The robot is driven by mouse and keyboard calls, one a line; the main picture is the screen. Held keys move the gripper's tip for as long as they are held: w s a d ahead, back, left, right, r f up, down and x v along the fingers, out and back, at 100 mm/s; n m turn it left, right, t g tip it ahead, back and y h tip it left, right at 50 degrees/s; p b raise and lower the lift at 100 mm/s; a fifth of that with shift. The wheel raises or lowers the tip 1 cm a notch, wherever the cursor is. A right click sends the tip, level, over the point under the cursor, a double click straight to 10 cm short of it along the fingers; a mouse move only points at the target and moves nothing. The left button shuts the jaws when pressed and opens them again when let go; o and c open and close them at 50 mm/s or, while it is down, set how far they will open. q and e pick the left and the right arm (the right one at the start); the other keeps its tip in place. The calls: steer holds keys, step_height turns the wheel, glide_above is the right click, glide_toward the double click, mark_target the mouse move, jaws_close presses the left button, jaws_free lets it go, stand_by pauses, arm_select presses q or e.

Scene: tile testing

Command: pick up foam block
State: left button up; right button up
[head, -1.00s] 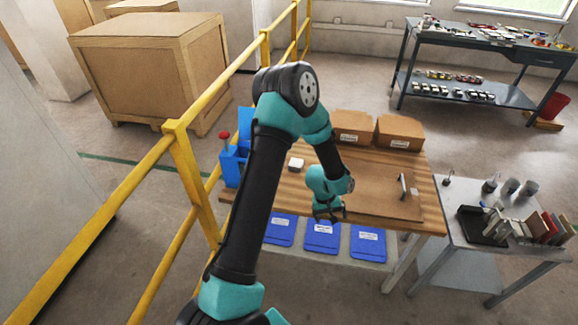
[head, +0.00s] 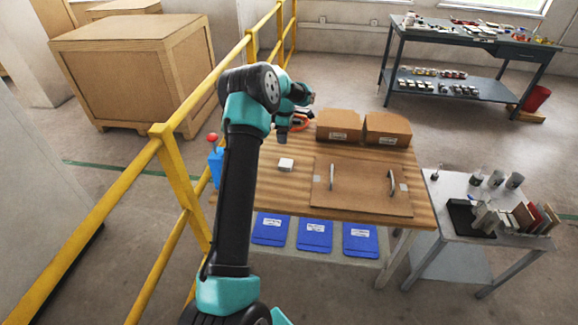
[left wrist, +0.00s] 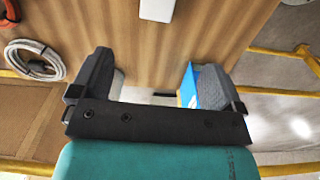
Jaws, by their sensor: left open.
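A small white block (head: 286,165), which looks like the foam block, lies on the wooden table (head: 262,190) left of the brown board. It also shows at the top edge of the left wrist view (left wrist: 157,9), partly cut off. My left gripper (head: 282,136) is above the back left of the table, beyond the block and apart from it. In the left wrist view its two fingers (left wrist: 150,72) are spread with nothing held between them. My right gripper is not in view.
A blue holder (head: 216,167) stands at the table's left edge by the yellow railing (head: 180,180). Two cardboard boxes (head: 339,125) sit at the back. A cable coil (left wrist: 35,60) lies near them. The brown board (head: 360,190) with two upright handles covers the right side.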

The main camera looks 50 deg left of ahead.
arm_select(q)
glide_above(286, 162)
steer(key=f, duration=1.1)
steer(key=shift+s+d+f, duration=0.2)
steer(key=shift+s+f, duration=0.1)
steer(key=shift+f, duration=0.35)
steer(key=shift+w+a+f, duration=0.15)
steer(key=shift+f, duration=2.45)
steer(key=c, duration=1)
steer(key=shift+r, duration=0.1)
